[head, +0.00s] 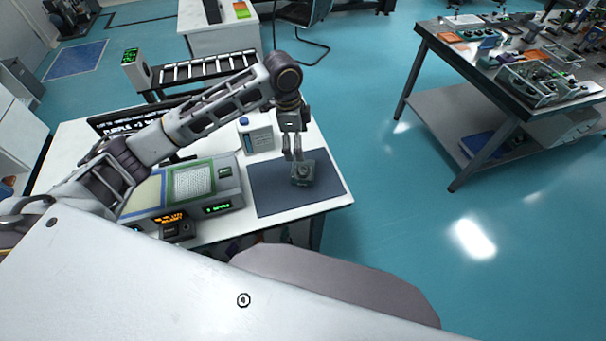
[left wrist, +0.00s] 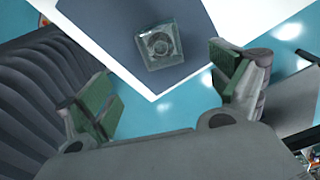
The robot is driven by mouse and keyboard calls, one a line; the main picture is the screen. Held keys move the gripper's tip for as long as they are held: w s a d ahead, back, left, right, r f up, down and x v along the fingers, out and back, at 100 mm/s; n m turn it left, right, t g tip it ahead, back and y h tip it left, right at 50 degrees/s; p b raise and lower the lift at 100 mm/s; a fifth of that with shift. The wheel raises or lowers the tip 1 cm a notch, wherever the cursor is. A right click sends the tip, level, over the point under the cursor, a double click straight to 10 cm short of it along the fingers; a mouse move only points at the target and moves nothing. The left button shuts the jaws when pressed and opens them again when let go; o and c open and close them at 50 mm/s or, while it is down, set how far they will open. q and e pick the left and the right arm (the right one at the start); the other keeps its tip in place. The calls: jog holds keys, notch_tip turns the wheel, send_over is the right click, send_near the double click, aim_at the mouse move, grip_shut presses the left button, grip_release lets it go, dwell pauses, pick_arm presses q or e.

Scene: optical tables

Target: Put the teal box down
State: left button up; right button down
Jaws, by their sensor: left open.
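The teal box (head: 303,173) is a small greyish-teal cube with a round dark feature on its top. It rests on the dark mat (head: 267,193) on the white table. My left gripper (head: 293,154) is just behind and above the box in the head view. In the left wrist view the box (left wrist: 158,45) lies beyond the fingertips, with a clear gap to both. My left gripper (left wrist: 165,95) is open with its fingers wide apart and nothing between them. My right gripper is not in view.
A white bottle (head: 257,137) stands behind the mat. A grey instrument (head: 228,187) with lit displays is left of the mat. The white table's right edge (head: 346,196) is close to the mat. A cluttered bench (head: 440,60) stands far right, with open floor between.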

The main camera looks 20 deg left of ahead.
aim_at(303, 168)
pick_arm(q)
jog(key=shift+f, duration=0.1)
jog(key=shift+w+d+f+p, duration=0.15)
jog(key=shift+d+f, duration=0.1)
jog(key=shift+f, duration=1.85)
jog(key=shift+s+d+f+p, duration=0.15)
jog(key=shift+d+f, duration=0.1)
jog(key=shift+f, duration=1.8)
jog(key=shift+f, duration=0.1)
jog(key=shift+w+d+f+p, duration=0.1)
jog(key=shift+f+p, duration=0.05)
jog(key=shift+f, duration=0.7)
jog(key=shift+w+d+f+p, duration=0.1)
jog(key=shift+d+f+p, duration=0.1)
jog(key=shift+f, duration=0.6)
jog(key=shift+d+f+p, duration=0.1)
jog(key=shift+f+p, duration=0.05)
jog(key=shift+f, duration=0.7)
jog(key=c, duration=1.2)
jog(key=shift+r, duration=0.1)
